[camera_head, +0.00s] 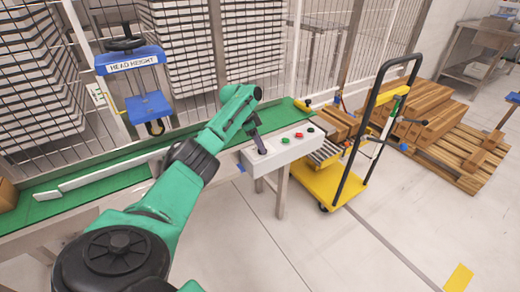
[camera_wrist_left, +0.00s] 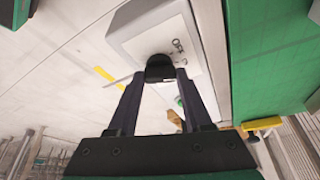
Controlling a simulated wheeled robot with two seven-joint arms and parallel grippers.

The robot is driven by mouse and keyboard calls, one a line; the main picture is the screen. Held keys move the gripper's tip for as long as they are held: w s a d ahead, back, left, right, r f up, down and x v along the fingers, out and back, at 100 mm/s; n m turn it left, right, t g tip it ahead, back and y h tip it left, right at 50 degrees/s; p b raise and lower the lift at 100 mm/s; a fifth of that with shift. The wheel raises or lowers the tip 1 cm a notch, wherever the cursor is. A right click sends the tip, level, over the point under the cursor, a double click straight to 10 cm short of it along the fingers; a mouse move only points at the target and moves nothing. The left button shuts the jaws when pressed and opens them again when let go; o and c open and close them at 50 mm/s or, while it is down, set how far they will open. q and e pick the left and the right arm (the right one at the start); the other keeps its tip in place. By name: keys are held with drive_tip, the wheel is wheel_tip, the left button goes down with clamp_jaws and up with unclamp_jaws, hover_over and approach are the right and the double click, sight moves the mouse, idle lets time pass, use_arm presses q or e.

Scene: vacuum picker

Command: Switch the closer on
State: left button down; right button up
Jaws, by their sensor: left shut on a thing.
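A light grey control box (camera_head: 272,158) stands on a post at the front edge of the green conveyor. A black rotary knob (camera_wrist_left: 160,68) sits on its face, with the printed word OFF beside it in the left wrist view. My left gripper (camera_head: 262,150) reaches down to the left end of the box. In the wrist view, my left gripper (camera_wrist_left: 163,80) has its two fingers closed on the knob, one on each side. The fingers largely hide the knob in the head view, and I cannot tell its exact setting. My right gripper is not in view.
Green and red buttons (camera_head: 299,135) sit on the box, right of the gripper. The green conveyor (camera_head: 105,184) runs behind it. A blue machine head labelled HEAD HEIGHT (camera_head: 130,62) stands behind. A yellow cart (camera_head: 325,186) is close on the right, with open floor in front.

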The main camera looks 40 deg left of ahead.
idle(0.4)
use_arm(q)
drive_tip(key=shift+c, duration=1.6)
unclamp_jaws()
drive_tip(key=shift+r, duration=0.1)
drive_tip(key=p+v, duration=0.1)
drive_tip(key=v, duration=1.3)
drive_tip(key=shift+a+r, duration=0.1)
drive_tip(key=shift+r, duration=0.05)
